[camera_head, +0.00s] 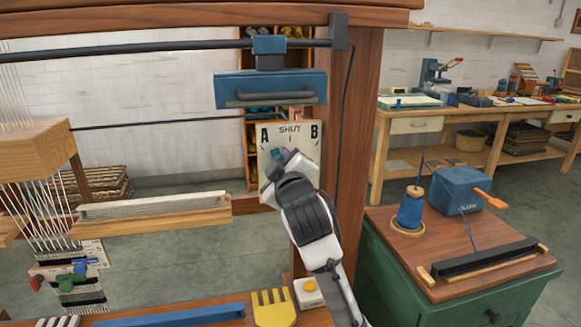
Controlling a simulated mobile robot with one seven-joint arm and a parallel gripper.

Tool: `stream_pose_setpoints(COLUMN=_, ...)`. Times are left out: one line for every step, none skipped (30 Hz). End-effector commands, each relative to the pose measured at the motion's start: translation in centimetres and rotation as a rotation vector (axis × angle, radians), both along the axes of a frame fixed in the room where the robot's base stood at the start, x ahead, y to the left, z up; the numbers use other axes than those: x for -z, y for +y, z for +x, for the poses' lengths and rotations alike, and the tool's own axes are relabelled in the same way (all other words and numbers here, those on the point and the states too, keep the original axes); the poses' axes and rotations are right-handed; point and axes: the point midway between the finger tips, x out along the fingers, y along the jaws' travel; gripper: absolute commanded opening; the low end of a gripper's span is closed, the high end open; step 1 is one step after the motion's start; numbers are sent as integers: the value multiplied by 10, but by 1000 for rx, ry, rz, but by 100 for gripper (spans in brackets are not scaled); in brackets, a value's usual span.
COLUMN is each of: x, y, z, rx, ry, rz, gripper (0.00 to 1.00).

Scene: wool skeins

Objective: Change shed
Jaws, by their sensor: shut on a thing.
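A cream selector plate (302,140) marked A, SHUT and B is fixed to the loom's wooden post, right of centre. My gripper (281,160) is in front of its lower middle, shut on the selector's handle, which is mostly hidden behind the fingers. Where the handle points cannot be made out. The loom's white warp threads (22,200) hang at the left, with a striped woven piece and small coloured bobbins on them. A wooden beater bar (150,219) lies across, left of my arm.
A blue drawer-like box (270,90) hangs on a dark rail just above the plate. A green cabinet (400,285) with a blue spool (411,208) is at the right. A yellow comb (273,308) lies below my arm.

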Motion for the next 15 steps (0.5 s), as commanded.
stream_pose_setpoints(x=4, y=3, z=-1, rx=-1, ry=-8, rz=-28, gripper=0)
stream_pose_setpoints(x=5, y=4, z=-1, rx=-1, ry=-13, rz=-44, gripper=0)
stream_pose_setpoints(x=5, y=6, z=-2, rx=-1, ry=-19, rz=-64, gripper=0)
stream_pose_setpoints(x=6, y=7, z=-2, rx=-1, ry=-23, rz=-78, gripper=0)
stream_pose_setpoints(x=6, y=8, z=-3, rx=-1, ry=-28, rz=-92, gripper=0)
stream_pose_setpoints(x=6, y=9, z=-3, rx=-1, ry=-32, rz=-106, gripper=0)
stream_pose_setpoints(x=7, y=10, z=-3, rx=1, ry=-36, rz=-117, gripper=0)
stream_pose_setpoints(x=7, y=11, z=-4, rx=1, ry=-39, rz=-127, gripper=0)
stream_pose_setpoints(x=7, y=12, z=-4, rx=1, ry=-43, rz=-139, gripper=0)
stream_pose_setpoints(x=8, y=12, z=-4, rx=1, ry=-45, rz=-145, gripper=0)
stream_pose_setpoints(x=8, y=13, z=-4, rx=1, ry=-47, rz=-151, gripper=0)
stream_pose_setpoints(x=8, y=14, z=-5, rx=1, ry=-49, rz=-159, gripper=0)
stream_pose_setpoints(x=8, y=14, z=-5, rx=1, ry=-51, rz=-163, gripper=0)
stream_pose_setpoints(x=8, y=14, z=-5, rx=1, ry=-52, rz=-167, gripper=0)
stream_pose_setpoints(x=8, y=15, z=-5, rx=0, ry=-52, rz=-170, gripper=0)
